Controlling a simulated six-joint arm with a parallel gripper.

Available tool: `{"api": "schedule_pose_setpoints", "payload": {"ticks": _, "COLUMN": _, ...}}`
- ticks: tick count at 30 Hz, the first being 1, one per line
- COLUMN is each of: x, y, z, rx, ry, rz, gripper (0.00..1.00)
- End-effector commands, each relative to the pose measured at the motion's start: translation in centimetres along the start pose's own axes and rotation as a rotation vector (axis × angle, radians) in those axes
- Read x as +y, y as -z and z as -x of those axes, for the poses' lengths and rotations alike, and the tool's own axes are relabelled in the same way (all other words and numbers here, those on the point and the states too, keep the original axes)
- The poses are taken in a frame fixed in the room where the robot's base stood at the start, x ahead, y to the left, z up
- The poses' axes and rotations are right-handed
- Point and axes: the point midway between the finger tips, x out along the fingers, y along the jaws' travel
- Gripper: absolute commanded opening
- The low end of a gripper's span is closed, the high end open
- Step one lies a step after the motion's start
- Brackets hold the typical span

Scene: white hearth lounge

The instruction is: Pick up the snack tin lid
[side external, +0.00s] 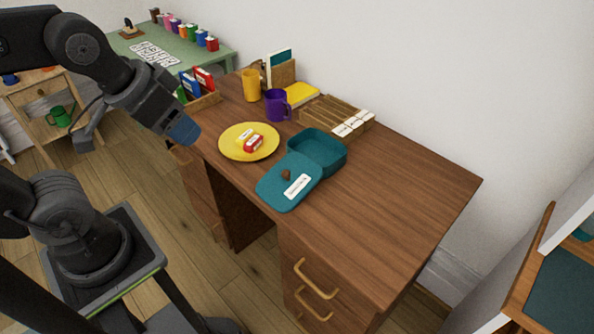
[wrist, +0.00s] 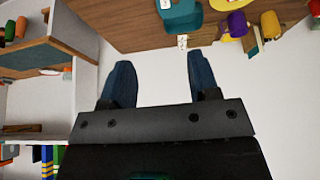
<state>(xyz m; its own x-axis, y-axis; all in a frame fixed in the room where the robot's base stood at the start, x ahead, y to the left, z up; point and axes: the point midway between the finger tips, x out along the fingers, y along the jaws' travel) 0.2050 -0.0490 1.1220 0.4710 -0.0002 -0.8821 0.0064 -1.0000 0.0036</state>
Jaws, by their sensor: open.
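The snack tin lid (side external: 272,187) is a flat teal rounded lid with a brown knob and a white label. It lies at the desk's front edge, beside the open teal tin (side external: 331,166). My gripper (side external: 184,131) is raised near the desk's left front, left of the yellow plate and well apart from the lid. Its blue fingers are spread and empty in the wrist view (wrist: 163,82). Teal tinware (wrist: 182,18) shows at the top of that view; I cannot tell the lid there clearly.
Behind are a purple mug (side external: 277,105), a yellow cup (side external: 251,86) and a wooden card box (side external: 325,114). The right part of the desk (side external: 400,190) is clear. A white wall stands behind.

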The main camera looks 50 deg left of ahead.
Motion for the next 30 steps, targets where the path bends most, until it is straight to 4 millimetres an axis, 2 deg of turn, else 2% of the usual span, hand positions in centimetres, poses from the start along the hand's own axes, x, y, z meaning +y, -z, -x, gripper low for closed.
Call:
{"api": "schedule_pose_setpoints", "payload": {"ticks": 5, "x": -0.2, "y": 2.1, "z": -1.6, "rx": -0.035, "ry": -0.001, "rz": 0.134, "gripper": 0.56}}
{"api": "schedule_pose_setpoints", "payload": {"ticks": 8, "x": -0.4, "y": 4.2, "z": -3.8, "rx": -0.069, "ry": 0.000, "rz": 0.288, "gripper": 0.56}}
{"api": "schedule_pose_setpoints", "payload": {"ticks": 14, "x": -1.3, "y": 8.2, "z": -9.6, "rx": -0.134, "ry": 0.023, "rz": 0.635, "gripper": 0.56}}
{"api": "schedule_pose_setpoints", "payload": {"ticks": 18, "x": -2.2, "y": 10.0, "z": -14.7, "rx": -0.176, "ry": 0.054, "rz": 0.881, "gripper": 0.56}}
{"api": "schedule_pose_setpoints", "payload": {"ticks": 24, "x": -3.7, "y": 10.9, "z": -22.1, "rx": -0.220, "ry": 0.112, "rz": 1.200, "gripper": 0.56}}
{"api": "schedule_pose_setpoints", "payload": {"ticks": 27, "x": -4.3, "y": 10.8, "z": -24.8, "rx": -0.232, "ry": 0.137, "rz": 1.312, "gripper": 0.56}}
{"api": "schedule_pose_setpoints", "payload": {"ticks": 30, "x": -4.6, "y": 10.7, "z": -26.5, "rx": -0.236, "ry": 0.153, "rz": 1.382, "gripper": 0.56}}
